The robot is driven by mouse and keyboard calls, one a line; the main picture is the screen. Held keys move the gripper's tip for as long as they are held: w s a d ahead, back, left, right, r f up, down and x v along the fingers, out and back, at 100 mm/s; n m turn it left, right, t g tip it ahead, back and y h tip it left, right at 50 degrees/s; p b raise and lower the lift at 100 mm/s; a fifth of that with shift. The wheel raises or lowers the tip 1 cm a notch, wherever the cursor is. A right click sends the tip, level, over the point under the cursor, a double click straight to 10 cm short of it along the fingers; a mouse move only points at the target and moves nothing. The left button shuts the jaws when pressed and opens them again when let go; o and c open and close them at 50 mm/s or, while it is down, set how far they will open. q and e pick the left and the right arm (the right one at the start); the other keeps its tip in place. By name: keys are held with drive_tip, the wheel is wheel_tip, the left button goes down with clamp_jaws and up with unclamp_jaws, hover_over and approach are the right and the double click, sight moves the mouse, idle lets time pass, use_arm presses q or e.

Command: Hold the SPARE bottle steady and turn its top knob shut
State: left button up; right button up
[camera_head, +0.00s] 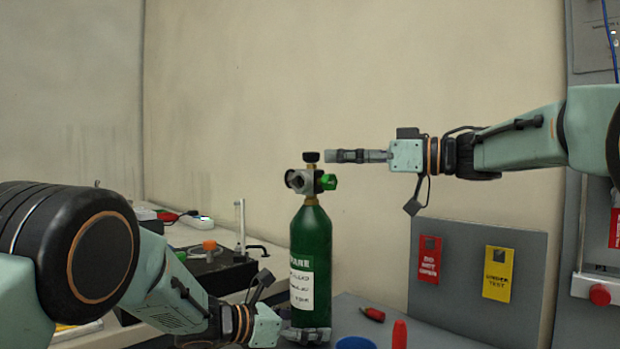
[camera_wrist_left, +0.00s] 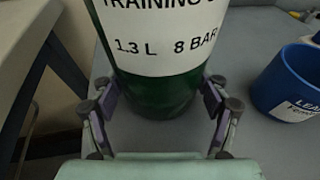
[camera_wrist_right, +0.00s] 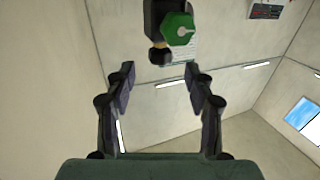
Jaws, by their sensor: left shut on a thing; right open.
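The SPARE bottle (camera_head: 311,250) is a green cylinder with a white label, standing upright on the bench. A black top knob (camera_head: 311,157) sits above its grey valve, and a green side knob (camera_head: 329,182) points right. My left gripper (camera_head: 305,336) is shut around the bottle's lower body; the left wrist view shows both fingers (camera_wrist_left: 160,105) at its sides. My right gripper (camera_head: 345,156) is open, level with the top knob and just to its right.
A grey panel with red (camera_head: 430,260) and yellow (camera_head: 498,273) tags stands at right. Black equipment (camera_head: 215,268) sits behind left.

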sight(317, 155)
drive_tip(key=x, duration=0.7)
clamp_jaws()
idle(0.5)
drive_tip(key=shift+r+m+t, duration=0.1)
drive_tip(key=shift+m+t, duration=0.2)
drive_tip(key=shift+t, duration=0.1)
drive_tip(key=shift+a+m+t+h, duration=0.1)
drive_tip(key=shift+m+t+h, duration=0.9)
drive_tip(key=shift+t, duration=0.3)
drive_tip(key=shift+m+t+h, duration=1.4)
drive_tip(key=shift+t+h, duration=0.1)
drive_tip(key=shift+t, duration=0.1)
drive_tip(key=shift+h, duration=0.3)
